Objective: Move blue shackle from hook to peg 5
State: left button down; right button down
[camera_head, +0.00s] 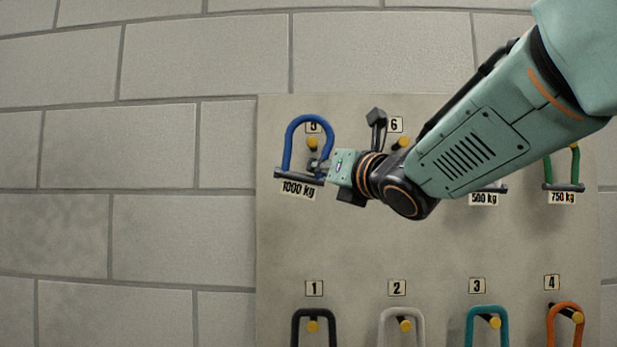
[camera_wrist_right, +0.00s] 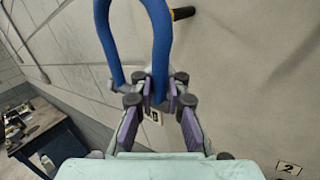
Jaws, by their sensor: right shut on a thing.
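The blue shackle (camera_head: 290,142) hangs bow-up in front of the board at peg 5 (camera_head: 313,145), with a 1000 kg label (camera_head: 298,189) at its pin. My right gripper (camera_head: 317,168) is shut on the shackle's right leg, low near the pin. In the right wrist view the shackle (camera_wrist_right: 160,45) rises from between the fingers (camera_wrist_right: 158,92). The peg (camera_wrist_right: 181,13) shows there right of the bow, its yellow tip partly behind the leg. In the head view the tip appears inside the bow; I cannot tell whether the peg passes through it. My left gripper is out of view.
My right arm covers part of the board (camera_head: 330,240). Peg 6 (camera_head: 402,142) is beside my wrist. A green shackle (camera_head: 575,165) hangs at the right. Black, white, teal and orange shackles hang on pegs 1 (camera_head: 313,327) to 4 below. The wall left of the board is bare.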

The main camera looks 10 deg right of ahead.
jog(key=shift+a, duration=0.15)
jog(key=shift+w+a+r+p, duration=0.15)
jog(key=shift+w+r+p, duration=0.1)
jog(key=shift+w+p, duration=0.15)
jog(key=w+d+f+p, duration=0.2)
jog(key=w+p, duration=0.2)
jog(key=w, duration=0.4)
dwell(0.8)
jog(key=shift+s, duration=0.1)
jog(key=shift+d, duration=0.1)
dwell(0.3)
